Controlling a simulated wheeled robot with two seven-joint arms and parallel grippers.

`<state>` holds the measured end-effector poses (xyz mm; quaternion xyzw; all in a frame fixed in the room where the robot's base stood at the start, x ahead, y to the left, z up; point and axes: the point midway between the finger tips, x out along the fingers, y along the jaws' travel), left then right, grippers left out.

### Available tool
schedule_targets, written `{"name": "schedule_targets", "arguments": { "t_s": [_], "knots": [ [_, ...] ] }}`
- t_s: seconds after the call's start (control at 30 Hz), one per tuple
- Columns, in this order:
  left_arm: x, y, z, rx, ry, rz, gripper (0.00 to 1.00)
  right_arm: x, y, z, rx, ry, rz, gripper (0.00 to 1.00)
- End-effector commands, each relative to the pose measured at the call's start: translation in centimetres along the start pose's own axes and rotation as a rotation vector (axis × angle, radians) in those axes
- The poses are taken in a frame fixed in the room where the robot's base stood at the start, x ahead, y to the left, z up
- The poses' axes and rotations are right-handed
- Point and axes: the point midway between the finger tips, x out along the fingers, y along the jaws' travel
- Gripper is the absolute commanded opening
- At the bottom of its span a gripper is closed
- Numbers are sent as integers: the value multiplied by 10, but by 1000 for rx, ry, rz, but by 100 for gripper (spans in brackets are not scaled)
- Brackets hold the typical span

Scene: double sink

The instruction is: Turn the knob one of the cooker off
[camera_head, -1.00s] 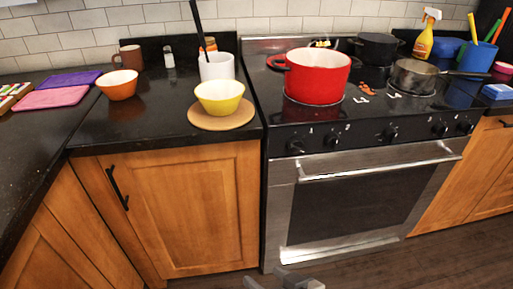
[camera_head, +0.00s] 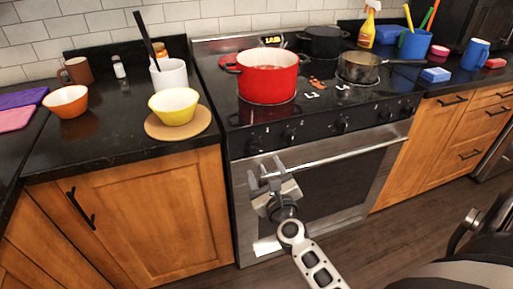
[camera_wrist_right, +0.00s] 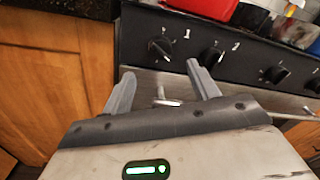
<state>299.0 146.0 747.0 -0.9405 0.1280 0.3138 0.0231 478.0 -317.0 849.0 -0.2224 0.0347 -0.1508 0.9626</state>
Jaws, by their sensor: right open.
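The cooker (camera_head: 325,190) has a black front panel with a row of knobs above a steel oven door. Knob one (camera_head: 255,145) is the leftmost; it also shows in the right wrist view (camera_wrist_right: 160,48), left of a white "1". Knob two (camera_wrist_right: 211,56) is to its right. My right gripper (camera_head: 265,167) is open and empty in front of the oven door, just below knob one and apart from it. In the right wrist view its two fingers (camera_wrist_right: 160,73) point up toward the panel, with knob one between and beyond their tips. My left gripper is out of view.
A steel oven handle (camera_head: 330,153) crosses below the knobs. A red pot (camera_head: 268,82), a grey pan (camera_head: 358,68) and a dark pot (camera_head: 323,42) stand on the cooktop. A yellow bowl (camera_head: 174,106) sits on the left counter. The floor before the cooker is clear.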

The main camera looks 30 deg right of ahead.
Motion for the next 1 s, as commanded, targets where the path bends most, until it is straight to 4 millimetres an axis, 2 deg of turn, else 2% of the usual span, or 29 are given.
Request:
{"name": "schedule_targets", "arguments": {
  "t_s": [0.03, 0.2, 0.4, 0.6, 0.87, 1.0],
  "knots": [
    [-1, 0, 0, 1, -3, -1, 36, 13, -1, 2, 0, -2, -2, 60],
    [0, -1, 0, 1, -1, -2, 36, 48, 0, 1, -1, -2, -1, 60],
    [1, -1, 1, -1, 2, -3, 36, 77, 0, 0, -3, -1, 1, 60],
    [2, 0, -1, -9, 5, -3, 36, 88, 0, 0, -2, 0, 0, 60],
    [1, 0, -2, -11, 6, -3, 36, 88, 0, 0, -2, 0, 1, 60],
    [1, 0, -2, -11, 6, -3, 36, 88, 0, 0, -3, 0, 1, 21]
  ]
}}
